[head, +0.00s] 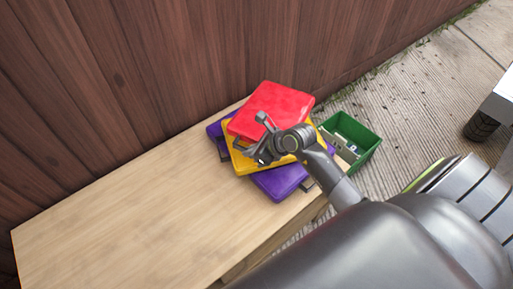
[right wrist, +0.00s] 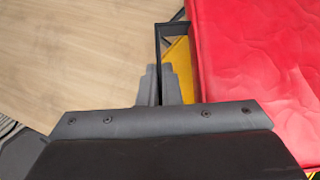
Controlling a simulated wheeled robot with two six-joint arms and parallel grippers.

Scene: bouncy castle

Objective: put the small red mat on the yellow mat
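The small red mat (head: 272,107) is over the back part of the yellow mat (head: 240,163); I cannot tell whether they touch. My right gripper (head: 262,143) is at the red mat's near side. In the right wrist view, the red mat (right wrist: 262,60) fills the right side, with a dark handle (right wrist: 172,27) at its left edge. The fingers of my right gripper (right wrist: 160,85) are close together around the handle's bar. A strip of the yellow mat (right wrist: 180,65) shows through the handle. My left gripper is out of view.
Purple mats (head: 280,182) lie under the yellow one on a wooden table (head: 130,215). A green crate (head: 362,142) with items inside stands beyond the table's right end. A wooden wall (head: 130,70) runs behind. The table's left part is clear.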

